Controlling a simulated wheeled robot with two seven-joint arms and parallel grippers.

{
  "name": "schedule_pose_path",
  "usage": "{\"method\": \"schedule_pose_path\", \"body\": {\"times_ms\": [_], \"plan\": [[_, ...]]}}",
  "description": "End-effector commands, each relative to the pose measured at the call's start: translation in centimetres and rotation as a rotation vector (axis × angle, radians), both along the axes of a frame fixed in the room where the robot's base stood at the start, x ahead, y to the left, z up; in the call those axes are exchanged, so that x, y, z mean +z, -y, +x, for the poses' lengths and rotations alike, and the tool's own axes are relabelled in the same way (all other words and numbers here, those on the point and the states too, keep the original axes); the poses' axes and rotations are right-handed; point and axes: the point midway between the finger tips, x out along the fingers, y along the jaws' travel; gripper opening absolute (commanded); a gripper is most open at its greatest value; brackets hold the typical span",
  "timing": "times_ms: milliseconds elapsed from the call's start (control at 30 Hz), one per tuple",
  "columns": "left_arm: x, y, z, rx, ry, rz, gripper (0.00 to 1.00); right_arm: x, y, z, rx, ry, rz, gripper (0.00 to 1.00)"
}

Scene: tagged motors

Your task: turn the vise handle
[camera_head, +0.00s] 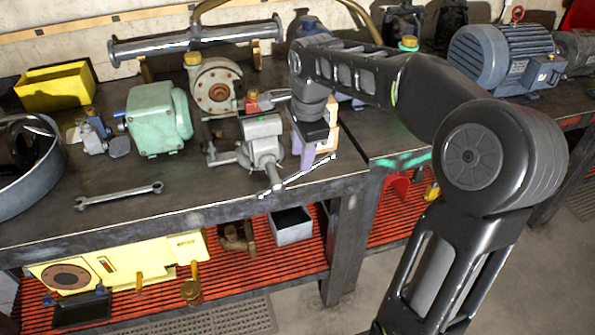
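A grey bench vise (262,140) stands near the front edge of the dark workbench. Its thin metal handle (305,173) sticks out past the bench edge, slanting up to the right. My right arm comes in from the right and bends down, with its gripper (312,138) just right of the vise body and above the handle. The fingers are small and hard to separate from the purple and cream shapes around them, so I cannot tell their opening or whether they touch the handle. My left gripper is out of view.
A green motor (158,120), a round flanged pump (216,88) and a wrench (118,196) lie left of the vise. A large blue-grey motor (502,57) stands at the back right. A grey bin (291,226) sits on the red slatted shelf below.

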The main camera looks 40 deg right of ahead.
Motion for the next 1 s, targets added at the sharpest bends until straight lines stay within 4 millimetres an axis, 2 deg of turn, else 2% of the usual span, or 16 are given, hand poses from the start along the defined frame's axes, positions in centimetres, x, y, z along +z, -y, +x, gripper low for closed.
{"method": "schedule_pose_path", "body": {"times_ms": [167, 600, 733, 967, 1000], "plan": [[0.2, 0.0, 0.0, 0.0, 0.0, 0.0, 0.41, -1.0, 0.0, 0.2, 0.001, -0.002, 0.0, 0.35], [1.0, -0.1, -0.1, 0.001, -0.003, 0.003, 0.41, -7.0, 0.3, 1.2, 0.002, -0.003, 0.0, 0.35], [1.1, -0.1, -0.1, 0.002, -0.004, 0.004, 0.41, -7.7, 0.3, 1.4, 0.001, -0.001, 0.0, 0.35], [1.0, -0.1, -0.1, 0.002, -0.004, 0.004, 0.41, -7.7, 0.3, 1.4, 0.001, 0.0, 0.0, 0.35], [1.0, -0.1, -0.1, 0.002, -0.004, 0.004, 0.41, -7.7, 0.3, 1.4, 0.001, 0.0, 0.0, 0.33]]}}
